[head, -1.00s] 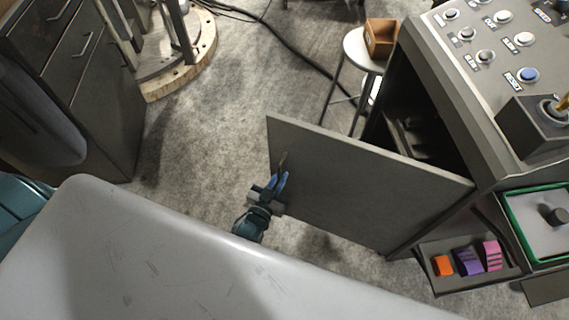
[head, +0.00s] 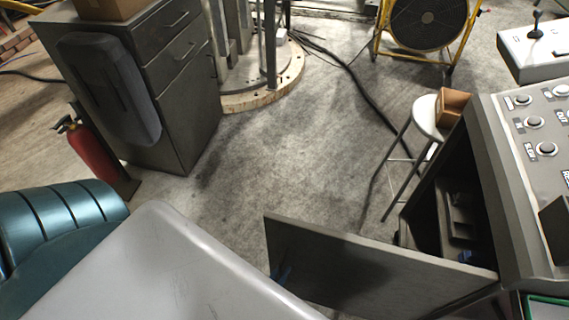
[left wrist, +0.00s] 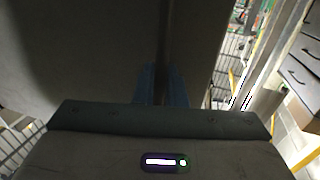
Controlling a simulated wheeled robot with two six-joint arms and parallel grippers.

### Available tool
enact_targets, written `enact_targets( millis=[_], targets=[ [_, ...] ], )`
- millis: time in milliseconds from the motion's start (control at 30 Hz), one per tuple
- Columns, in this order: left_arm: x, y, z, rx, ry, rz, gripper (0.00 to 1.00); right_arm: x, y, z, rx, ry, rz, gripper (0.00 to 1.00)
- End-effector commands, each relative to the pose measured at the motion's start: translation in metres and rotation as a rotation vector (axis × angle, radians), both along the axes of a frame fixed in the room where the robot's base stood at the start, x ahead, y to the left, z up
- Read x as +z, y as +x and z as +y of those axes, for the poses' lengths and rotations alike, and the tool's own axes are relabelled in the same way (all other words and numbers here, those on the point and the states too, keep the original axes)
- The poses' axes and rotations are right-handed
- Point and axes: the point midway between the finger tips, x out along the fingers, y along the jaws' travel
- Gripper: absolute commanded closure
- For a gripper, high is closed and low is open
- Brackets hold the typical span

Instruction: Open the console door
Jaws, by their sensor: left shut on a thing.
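The console door (head: 370,270) is a flat grey panel. It stands swung out from the console (head: 490,175), hinged at its right end, with a wide gap showing the dark inside. My right gripper is not identifiable in either view.
A stool (head: 425,118) with an open box (head: 452,106) stands beyond the door, close to the console. A grey drawer cabinet (head: 165,90) and a red extinguisher (head: 93,150) are at left. The floor (head: 270,155) between is largely clear; a dark cable crosses it.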

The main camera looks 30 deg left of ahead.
Motion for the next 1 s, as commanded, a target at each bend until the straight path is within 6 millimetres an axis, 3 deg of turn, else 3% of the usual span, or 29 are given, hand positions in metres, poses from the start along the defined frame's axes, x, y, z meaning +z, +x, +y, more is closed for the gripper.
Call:
enact_targets(
  millis=[333, 367, 433, 733, 867, 1000],
  targets=[
    [0.001, 0.001, -0.001, -0.001, 0.001, -0.003, 1.00, 0.000, 0.000, 0.000, 0.000, 0.000, 0.000, 0.64],
    [0.001, 0.001, -0.001, -0.001, 0.001, -0.003, 0.85, 0.000, 0.000, 0.000, 0.000, 0.000, 0.000, 0.64],
    [0.001, 0.001, -0.001, -0.001, 0.001, -0.002, 0.75, 0.000, 0.000, 0.000, 0.000, 0.000, 0.000, 0.64],
    [0.000, -0.002, -0.001, -0.001, 0.000, 0.000, 0.75, 0.000, 0.001, 0.000, 0.000, 0.000, 0.000, 0.64],
    [-0.002, -0.016, -0.002, 0.000, 0.000, 0.002, 0.75, 0.000, 0.002, 0.000, 0.000, 0.000, 0.002, 0.64],
    [-0.002, -0.044, -0.004, 0.000, 0.000, 0.004, 0.75, 0.013, 0.005, 0.003, 0.001, 0.002, -0.001, 0.64]
  ],
)
